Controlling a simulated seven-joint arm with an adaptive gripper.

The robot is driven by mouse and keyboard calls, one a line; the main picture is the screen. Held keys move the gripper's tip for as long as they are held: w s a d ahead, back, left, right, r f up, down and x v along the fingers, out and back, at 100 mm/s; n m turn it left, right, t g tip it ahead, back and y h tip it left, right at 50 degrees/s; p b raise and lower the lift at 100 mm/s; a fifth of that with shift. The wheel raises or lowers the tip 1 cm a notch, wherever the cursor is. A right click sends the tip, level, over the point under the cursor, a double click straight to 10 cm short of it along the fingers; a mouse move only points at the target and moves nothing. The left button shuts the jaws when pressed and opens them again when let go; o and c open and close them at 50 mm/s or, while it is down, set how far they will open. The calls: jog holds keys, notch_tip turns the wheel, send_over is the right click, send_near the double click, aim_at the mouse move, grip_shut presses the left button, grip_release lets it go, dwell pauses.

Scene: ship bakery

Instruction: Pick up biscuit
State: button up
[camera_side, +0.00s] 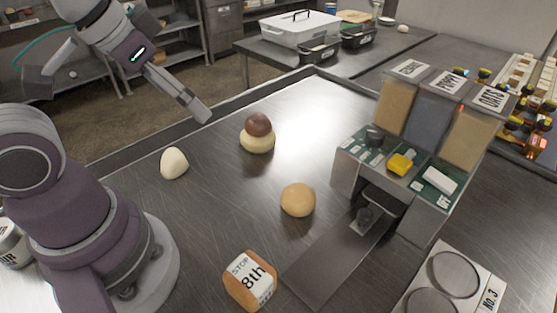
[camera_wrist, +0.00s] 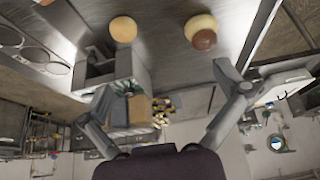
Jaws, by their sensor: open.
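A round tan bun-like piece (camera_side: 298,200) rests on the steel table; it also shows at the top of the wrist view (camera_wrist: 123,29). A cream ball with a brown ball on top (camera_side: 257,142) stands farther back, and shows in the wrist view too (camera_wrist: 201,28). A pale egg-shaped lump (camera_side: 174,164) lies to the left. I cannot tell for sure which piece is the biscuit. My gripper (camera_wrist: 162,82) is open and empty, fingers spread wide. In the side view my gripper (camera_side: 196,106) is high above the table's far left edge, apart from all the pieces.
A tan block marked "STOP 8th" (camera_side: 250,281) sits at the front. A dispenser stand (camera_side: 433,205) with labelled panels and a metal ramp (camera_side: 335,262) rises on the right. A plate with round wells (camera_side: 410,295) is at front right. The table's middle back (camera_side: 320,115) is clear.

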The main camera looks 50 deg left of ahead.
jog(key=n+g, duration=0.5)
jog(key=n, duration=1.5)
send_over(299, 190)
jog(key=f, duration=1.1)
jog(key=shift+s+a, duration=0.15)
jog(key=shift+a, duration=0.1)
jog(key=f, duration=1)
jog(key=shift+d, duration=0.25)
jog(key=shift+c, duration=0.3)
jog(key=c, duration=1.2)
